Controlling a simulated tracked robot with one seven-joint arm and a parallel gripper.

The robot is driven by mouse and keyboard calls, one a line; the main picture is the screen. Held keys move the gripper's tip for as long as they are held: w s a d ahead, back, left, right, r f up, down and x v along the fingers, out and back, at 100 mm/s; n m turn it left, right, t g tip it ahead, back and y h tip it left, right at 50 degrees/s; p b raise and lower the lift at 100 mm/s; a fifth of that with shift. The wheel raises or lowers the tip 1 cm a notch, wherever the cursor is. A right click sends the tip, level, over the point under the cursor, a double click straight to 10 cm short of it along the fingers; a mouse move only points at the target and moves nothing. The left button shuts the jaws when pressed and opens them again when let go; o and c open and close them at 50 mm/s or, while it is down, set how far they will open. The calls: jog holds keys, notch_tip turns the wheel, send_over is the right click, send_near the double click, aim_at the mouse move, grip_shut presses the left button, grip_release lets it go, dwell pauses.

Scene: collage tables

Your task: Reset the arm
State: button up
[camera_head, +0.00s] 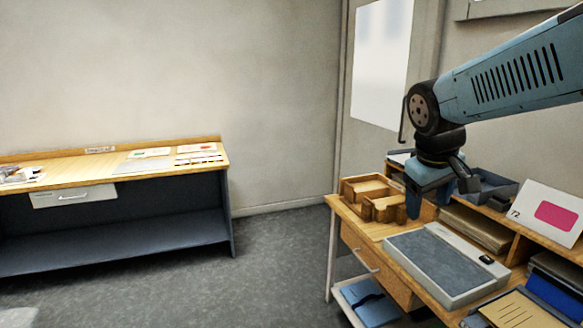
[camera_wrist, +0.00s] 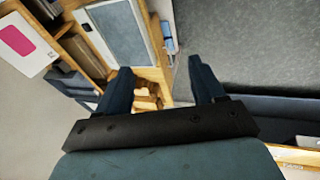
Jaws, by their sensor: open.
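My arm reaches in from the upper right in the head view. My gripper (camera_head: 438,196) hangs over the right-hand desk (camera_head: 403,233), near small wooden boxes (camera_head: 368,188). In the wrist view my gripper (camera_wrist: 163,82) shows two dark blue fingers spread wide apart with nothing between them. The gripper is open and empty. In the wrist view, part of the wooden boxes (camera_wrist: 147,98) shows beside the left finger.
A grey-topped device (camera_head: 440,262) lies on the right desk. A card with a pink patch (camera_head: 549,213) leans behind it. A lower shelf holds a blue folder (camera_head: 369,303). A long table (camera_head: 118,170) with papers stands left. Open grey floor (camera_head: 270,265) lies between.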

jog(key=s+a+m+t+y, duration=0.2)
jog(key=s+a+m, duration=0.1)
jog(key=s, duration=0.6)
jog(key=shift+s+a+r+m, duration=0.15)
jog(key=shift+s+m, duration=0.1)
jog(key=shift+m, duration=0.05)
dwell(1.5)
